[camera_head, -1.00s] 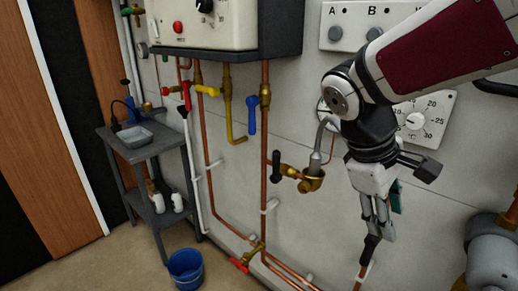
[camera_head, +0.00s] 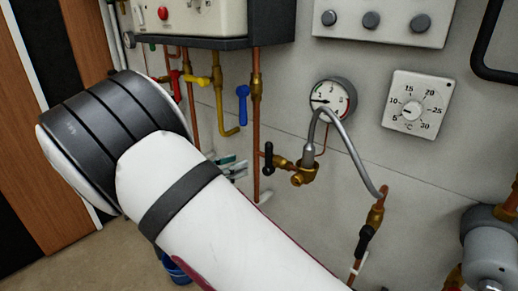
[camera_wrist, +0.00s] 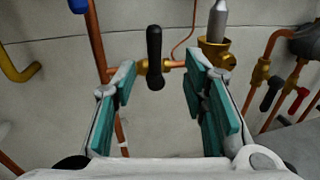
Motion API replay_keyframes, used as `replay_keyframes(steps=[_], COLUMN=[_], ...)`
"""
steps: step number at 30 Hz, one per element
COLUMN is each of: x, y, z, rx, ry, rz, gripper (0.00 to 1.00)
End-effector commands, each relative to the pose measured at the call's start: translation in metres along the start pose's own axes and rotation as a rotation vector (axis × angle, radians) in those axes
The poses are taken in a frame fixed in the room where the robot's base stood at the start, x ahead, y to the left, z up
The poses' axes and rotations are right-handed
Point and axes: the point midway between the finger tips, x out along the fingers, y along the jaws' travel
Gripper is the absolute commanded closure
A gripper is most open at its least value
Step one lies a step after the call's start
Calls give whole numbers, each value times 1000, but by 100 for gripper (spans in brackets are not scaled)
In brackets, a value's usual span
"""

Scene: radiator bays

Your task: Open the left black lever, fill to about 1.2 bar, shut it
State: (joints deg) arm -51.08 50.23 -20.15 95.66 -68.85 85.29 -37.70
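The left black lever (camera_head: 268,158) stands upright, crosswise to a short horizontal copper branch with brass fittings. In the wrist view the lever (camera_wrist: 154,55) shows between my finger lines, a little beyond the tips. My gripper (camera_wrist: 160,82) is open and empty, with teal pads either side; no touch on the lever shows. In the head view the gripper (camera_head: 233,167) is mostly hidden behind my forearm, just left of the lever. The round pressure gauge (camera_head: 333,97) is in clear view; its needle points left, but I cannot read an exact value.
A grey hose (camera_head: 350,150) arches from the brass fitting beside the lever to a pipe at right. A second black lever (camera_head: 365,241) sits lower right. A blue lever (camera_head: 242,104) and vertical copper pipe (camera_head: 256,130) stand close left. The thermostat dial (camera_head: 415,104) is right.

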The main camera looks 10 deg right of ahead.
Motion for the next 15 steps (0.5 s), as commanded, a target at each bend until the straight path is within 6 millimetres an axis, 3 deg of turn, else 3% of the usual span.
replay_keyframes(steps=[3, 7, 15], x=[-3, 9, 58], y=[5, 5, 5], z=[-2, -1, 0], rx=[-16, -16, -17], ry=[-24, -25, -23], rz=[17, 17, 14], gripper=[60, 60, 60])
